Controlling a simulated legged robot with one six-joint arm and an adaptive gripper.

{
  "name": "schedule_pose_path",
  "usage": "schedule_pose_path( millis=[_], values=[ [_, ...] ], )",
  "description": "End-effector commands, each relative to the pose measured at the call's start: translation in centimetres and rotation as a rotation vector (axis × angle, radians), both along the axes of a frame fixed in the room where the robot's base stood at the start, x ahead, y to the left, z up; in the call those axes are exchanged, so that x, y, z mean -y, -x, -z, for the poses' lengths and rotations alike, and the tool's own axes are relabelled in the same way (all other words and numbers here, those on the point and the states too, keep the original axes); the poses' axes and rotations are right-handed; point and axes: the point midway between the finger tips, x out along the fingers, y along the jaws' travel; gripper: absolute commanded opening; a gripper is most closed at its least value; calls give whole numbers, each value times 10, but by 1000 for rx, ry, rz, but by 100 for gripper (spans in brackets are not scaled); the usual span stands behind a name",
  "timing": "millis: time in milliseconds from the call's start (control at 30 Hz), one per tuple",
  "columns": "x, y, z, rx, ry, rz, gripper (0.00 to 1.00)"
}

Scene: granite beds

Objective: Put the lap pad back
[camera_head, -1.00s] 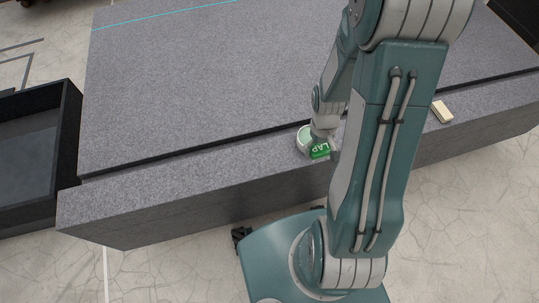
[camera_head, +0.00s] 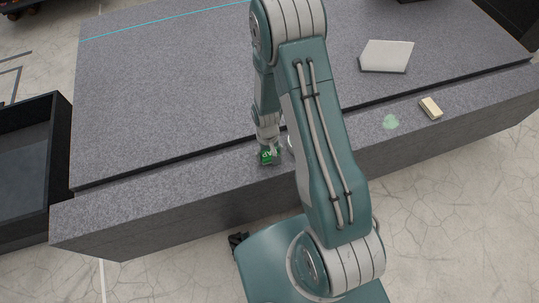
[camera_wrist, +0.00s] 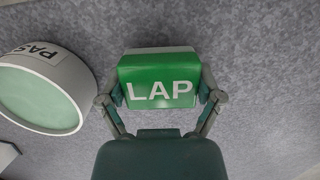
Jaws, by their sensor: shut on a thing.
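The lap pad (camera_wrist: 158,85) is a green block with a pale rear part, marked LAP. In the wrist view it sits between both fingers of my gripper (camera_wrist: 161,99), which is shut on it. In the head view the lap pad (camera_head: 266,157) is at the end of my arm, over the front granite ledge (camera_head: 190,178). I cannot tell whether it touches the stone. A round white pot (camera_wrist: 42,92) with a pale green top and a label starting PAS stands left of the pad in the wrist view. My arm mostly hides it in the head view.
A pale green smear (camera_head: 391,122) marks the ledge at right, beside a small cream block (camera_head: 431,108). A white angular plate (camera_head: 386,56) lies on the large granite bed (camera_head: 170,95). A black open bin (camera_head: 62,160) stands at left. The ledge's left part is clear.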

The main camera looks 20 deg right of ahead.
Motion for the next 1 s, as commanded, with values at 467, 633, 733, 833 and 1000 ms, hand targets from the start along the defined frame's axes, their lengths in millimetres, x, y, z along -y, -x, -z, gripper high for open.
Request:
schedule_pose_path(
  millis=[467, 633, 733, 833, 1000],
  values=[
    [1, 0, 12, 2, -2, -1, 93],
    [0, 0, 11, 2, 0, -1, 100],
    [0, 0, 11, 2, 0, -1, 100],
    [0, 0, 11, 2, 0, -1, 100],
    [0, -2, 4, 4, 0, -1, 100]
  ],
)
